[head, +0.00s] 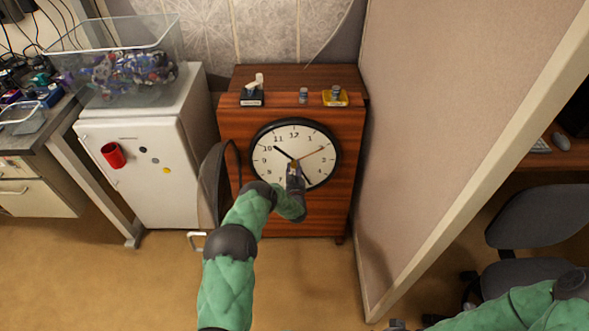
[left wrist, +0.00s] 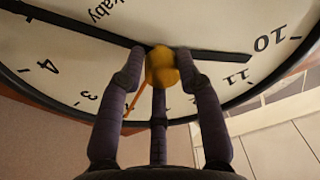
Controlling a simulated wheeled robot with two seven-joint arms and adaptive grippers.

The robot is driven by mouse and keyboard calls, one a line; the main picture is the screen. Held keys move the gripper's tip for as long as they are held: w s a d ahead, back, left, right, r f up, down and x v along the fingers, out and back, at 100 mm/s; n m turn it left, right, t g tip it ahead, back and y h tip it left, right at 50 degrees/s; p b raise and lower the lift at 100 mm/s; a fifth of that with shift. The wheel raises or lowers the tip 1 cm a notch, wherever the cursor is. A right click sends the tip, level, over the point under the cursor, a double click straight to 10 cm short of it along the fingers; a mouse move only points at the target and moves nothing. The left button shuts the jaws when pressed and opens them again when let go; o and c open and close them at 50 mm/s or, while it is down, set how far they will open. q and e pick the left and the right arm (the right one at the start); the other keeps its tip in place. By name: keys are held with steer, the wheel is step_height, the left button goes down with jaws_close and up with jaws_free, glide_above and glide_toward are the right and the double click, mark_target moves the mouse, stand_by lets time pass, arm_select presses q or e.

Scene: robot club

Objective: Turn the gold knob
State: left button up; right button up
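The gold knob (left wrist: 162,67) sits at the middle of a round white clock face (head: 268,160) with a black rim. The clock is on the front of a brown wooden cabinet (head: 232,124). My left gripper (head: 294,166) reaches the clock's centre and mostly hides the knob in the head view. In the left wrist view, its fingertips (left wrist: 161,58) lie on both sides of the knob and appear to touch it. One black hand points near 10, the other near 5. A thin orange hand points near 2. My right arm shows at the lower right; its gripper is out of view.
Small trophies (head: 253,92) stand on the cabinet. A white fridge (head: 150,190) with a red cup (head: 113,155) on its front is at left. A tilted dark round object (head: 212,185) stands between. A partition (head: 430,120) is close on the right, with a chair (head: 535,218) beyond.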

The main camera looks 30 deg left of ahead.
arm_select(q)
steer(key=c, duration=0.3)
steer(key=shift+f+n+b, duration=0.15)
steer(key=shift+n+b, duration=0.25)
steer(key=shift+b, duration=0.05)
steer(key=o, duration=1.1)
